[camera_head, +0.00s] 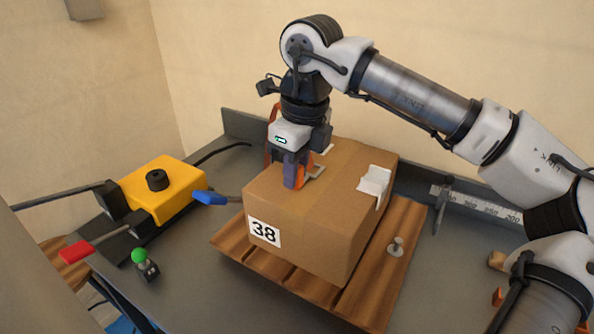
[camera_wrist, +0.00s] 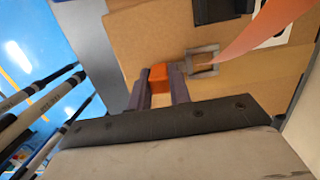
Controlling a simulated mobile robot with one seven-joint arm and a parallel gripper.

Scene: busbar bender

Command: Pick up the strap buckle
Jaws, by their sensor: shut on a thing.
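The strap buckle (camera_head: 315,171) is a small grey open frame at the top of the cardboard box (camera_head: 330,163). It also shows in the wrist view as a grey rectangular frame (camera_wrist: 203,57), with an orange block beside it. My gripper (camera_head: 297,180) points down at the box top. In the wrist view its two dark purple fingers (camera_wrist: 159,80) close on the orange block, which appears to be part of the buckle. The grey frame sits just outside the fingers. The join between block and frame is hidden by a finger. I cannot tell whether the buckle touches the box.
An orange strap (camera_wrist: 265,30) runs close by the buckle. The box, labelled 38, stands on a wooden pallet (camera_head: 390,268) on the grey bench (camera_head: 190,290). A yellow device (camera_head: 160,190) with lever handles stands left. A white piece (camera_head: 374,185) hangs over the box's right edge.

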